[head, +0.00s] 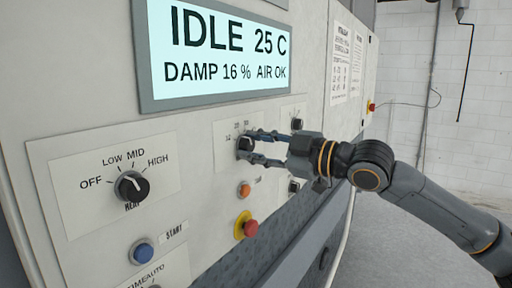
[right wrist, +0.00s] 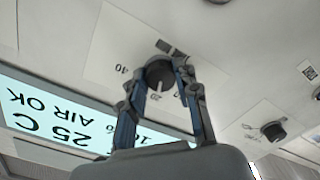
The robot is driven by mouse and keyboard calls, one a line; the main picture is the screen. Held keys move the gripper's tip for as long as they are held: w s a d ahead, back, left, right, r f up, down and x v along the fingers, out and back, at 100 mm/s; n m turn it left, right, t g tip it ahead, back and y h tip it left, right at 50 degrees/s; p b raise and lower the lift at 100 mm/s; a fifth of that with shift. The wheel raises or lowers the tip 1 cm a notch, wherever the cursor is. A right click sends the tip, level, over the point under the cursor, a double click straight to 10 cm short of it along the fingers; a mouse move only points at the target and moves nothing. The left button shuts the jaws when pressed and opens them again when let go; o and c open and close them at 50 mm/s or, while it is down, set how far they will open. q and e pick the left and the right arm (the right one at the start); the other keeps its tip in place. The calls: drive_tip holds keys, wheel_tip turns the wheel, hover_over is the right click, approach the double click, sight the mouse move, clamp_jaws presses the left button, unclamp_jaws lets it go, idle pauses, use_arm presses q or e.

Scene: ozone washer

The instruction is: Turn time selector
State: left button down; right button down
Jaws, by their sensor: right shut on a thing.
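A dark round knob (head: 244,144), apparently the time selector, sits on a white plate with small numbers around it, right of the heat knob. My right gripper (head: 249,147) reaches it from the right, with one finger above and one below, shut on it. My left gripper is not in view.
The display (head: 225,45) reads IDLE, 25 C, DAMP 16 %, AIR OK. A heat knob (head: 131,186), a blue start button (head: 142,251), an orange button (head: 244,189) and a red button on yellow (head: 246,226) are on the panel. Another dark knob (right wrist: 273,131) shows in the wrist view.

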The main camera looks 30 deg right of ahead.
drive_tip(key=c, duration=1)
unclamp_jaws()
drive_tip(key=shift+s, duration=0.5)
drive_tip(key=v, duration=1.1)
drive_tip(key=shift+d, duration=0.2)
